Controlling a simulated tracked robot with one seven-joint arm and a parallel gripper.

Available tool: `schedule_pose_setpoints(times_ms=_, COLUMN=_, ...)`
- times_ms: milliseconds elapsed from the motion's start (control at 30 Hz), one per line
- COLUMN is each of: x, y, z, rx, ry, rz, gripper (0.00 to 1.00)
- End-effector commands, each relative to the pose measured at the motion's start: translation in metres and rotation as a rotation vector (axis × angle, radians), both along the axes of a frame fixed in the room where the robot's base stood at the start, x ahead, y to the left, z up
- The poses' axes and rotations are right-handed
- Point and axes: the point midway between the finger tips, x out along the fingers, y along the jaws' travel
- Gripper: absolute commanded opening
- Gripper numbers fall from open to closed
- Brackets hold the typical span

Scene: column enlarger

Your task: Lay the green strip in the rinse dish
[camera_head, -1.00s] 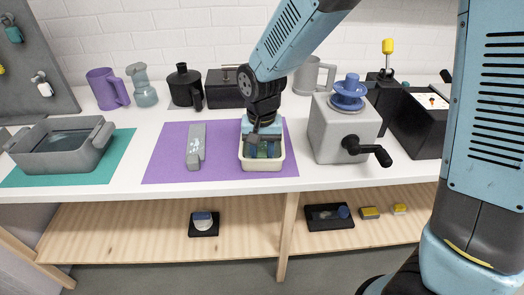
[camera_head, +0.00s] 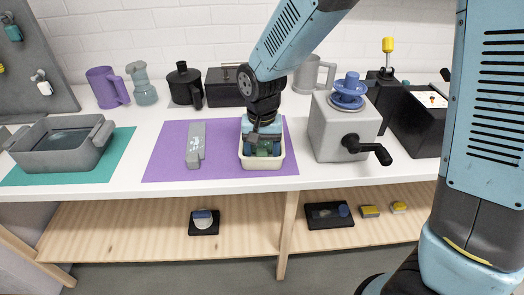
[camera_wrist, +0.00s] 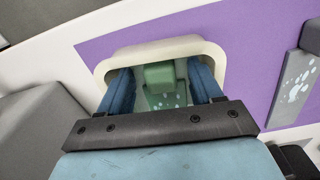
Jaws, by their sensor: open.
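The green strip (camera_wrist: 160,82) lies in a cream tray (camera_wrist: 110,64) and has pale speckles in the wrist view. My gripper (camera_wrist: 163,92) reaches down into the tray, its two blue fingers apart, one on each side of the strip. Whether the fingers touch the strip cannot be told. In the head view my gripper (camera_head: 263,148) is over the cream tray (camera_head: 263,166), and the strip is mostly hidden there. A grey dish (camera_head: 62,156) holding liquid stands at the left on a teal mat; it appears to be the rinse dish.
A grey speckled block (camera_head: 196,145) lies left of the tray on the purple mat (camera_head: 168,150). A grey cranked machine (camera_head: 338,138) stands close to the right. A purple mug, a black pot and other vessels line the back. The teal mat (camera_head: 122,150) has free room beside the dish.

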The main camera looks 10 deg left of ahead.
Motion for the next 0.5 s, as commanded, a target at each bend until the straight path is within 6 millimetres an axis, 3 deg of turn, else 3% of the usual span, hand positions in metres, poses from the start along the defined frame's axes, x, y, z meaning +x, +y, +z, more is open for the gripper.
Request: schedule_pose_setpoints(times_ms=500, x=0.0, y=0.001, z=0.011, rx=0.001, ry=-0.002, rz=0.0, gripper=0.65)
